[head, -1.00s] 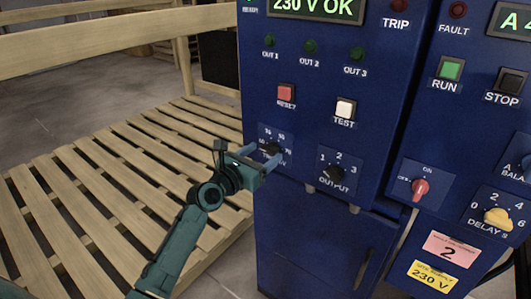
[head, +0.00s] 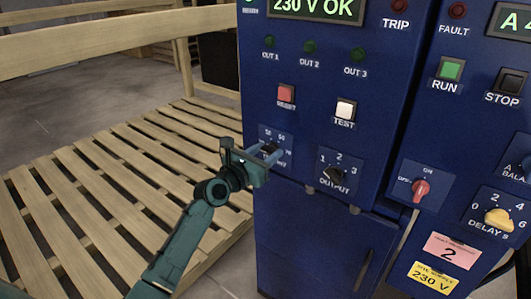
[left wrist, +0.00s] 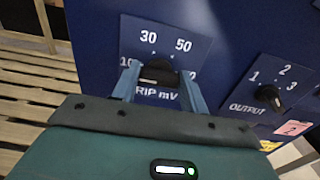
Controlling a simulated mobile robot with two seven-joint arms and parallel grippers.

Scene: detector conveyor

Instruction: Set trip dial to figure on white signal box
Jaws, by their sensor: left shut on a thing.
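The trip dial is a black knob (left wrist: 160,74) on a dark blue plate marked "TRIP mV" (left wrist: 158,94). The figures 30 and 50 show above it; a 10 shows at left and the figure at right is partly covered. My left gripper (head: 268,153) is at this dial in the head view, its fingers on either side of the knob and shut on it, as the left wrist view also shows. I cannot tell exactly where the knob's pointer stands. No white signal box shows in these frames. My right gripper is not in view.
Beside the dial is the OUTPUT dial (head: 335,174). The TEST button (head: 345,110) and RESET button (head: 286,94) are above. A red switch (head: 420,190) and yellow DELAY knob (head: 497,219) are at right. A slatted wooden pallet (head: 110,195) lies at left.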

